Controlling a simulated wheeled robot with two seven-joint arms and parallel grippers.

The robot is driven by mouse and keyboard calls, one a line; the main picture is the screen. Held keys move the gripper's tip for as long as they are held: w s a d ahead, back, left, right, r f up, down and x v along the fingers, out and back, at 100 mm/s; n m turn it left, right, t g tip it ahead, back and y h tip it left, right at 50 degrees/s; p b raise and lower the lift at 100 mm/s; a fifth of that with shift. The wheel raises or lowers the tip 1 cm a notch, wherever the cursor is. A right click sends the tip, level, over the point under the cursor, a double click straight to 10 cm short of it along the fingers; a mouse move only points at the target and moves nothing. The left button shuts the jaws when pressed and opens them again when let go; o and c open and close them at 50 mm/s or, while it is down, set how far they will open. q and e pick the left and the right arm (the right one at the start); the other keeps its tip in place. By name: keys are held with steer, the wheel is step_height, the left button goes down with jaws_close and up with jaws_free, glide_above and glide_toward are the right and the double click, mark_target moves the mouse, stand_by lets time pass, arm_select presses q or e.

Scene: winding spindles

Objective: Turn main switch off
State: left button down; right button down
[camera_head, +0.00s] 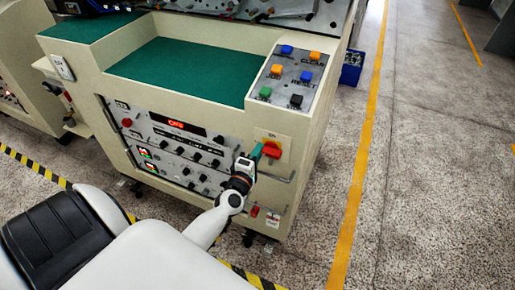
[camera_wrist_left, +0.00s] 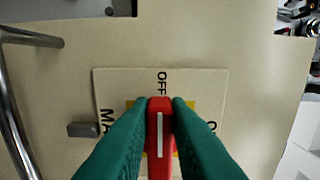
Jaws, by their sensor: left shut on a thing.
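The main switch (camera_head: 273,150) is a red rotary handle on a yellow plate, at the right of the cream cabinet's front. In the left wrist view the red handle (camera_wrist_left: 159,135) has a white stripe running up the picture, in line with the OFF lettering (camera_wrist_left: 162,82) on the label plate. My left gripper (camera_head: 262,149) has green fingers, which also show in the left wrist view (camera_wrist_left: 159,103). They are shut on the handle from both sides. The fingers hide part of the yellow plate and other lettering. My right gripper is not in view.
The cabinet (camera_head: 310,118) has a button panel (camera_head: 289,76) on top and knobs and a red display (camera_head: 180,125) left of the switch. Metal bar handles (camera_wrist_left: 30,37) stick out near the switch. A blue crate (camera_head: 351,68) stands behind. The floor to the right is clear.

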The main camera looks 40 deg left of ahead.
arm_select(q)
steer(key=shift+f, duration=0.1)
steer(key=c, duration=1.4)
jaws_free()
steer(key=shift+o, duration=0.2)
steer(key=shift+s, duration=0.1)
steer(key=b+v, duration=0.1)
steer(key=v, duration=1)
steer(key=shift+s+b, duration=0.35)
steer(key=shift+s, duration=0.05)
steer(key=s+d+f+m+g+h, duration=0.2)
steer(key=s+d+f+m+g, duration=0.15)
steer(key=f, duration=0.65)
steer(key=s+d+f+m+g+h, duration=0.1)
steer(key=s+d+f+m+g, duration=0.3)
steer(key=f, duration=0.6)
steer(key=s+f+m+h, duration=0.2)
steer(key=f+m, duration=0.3)
steer(key=f, duration=0.5)
steer(key=s+f+m+g, duration=0.4)
steer(key=s+f, duration=0.3)
steer(key=s, duration=0.4)
steer(key=s+d+f+m+g, duration=0.1)
steer(key=s+f+m+g, duration=0.4)
steer(key=s, duration=0.6)
step_height(320, 180, down, 2)
steer(key=shift+d+f+m+y+p, duration=0.25)
steer(key=shift+m+y+p, duration=0.05)
steer(key=shift+m, duration=0.55)
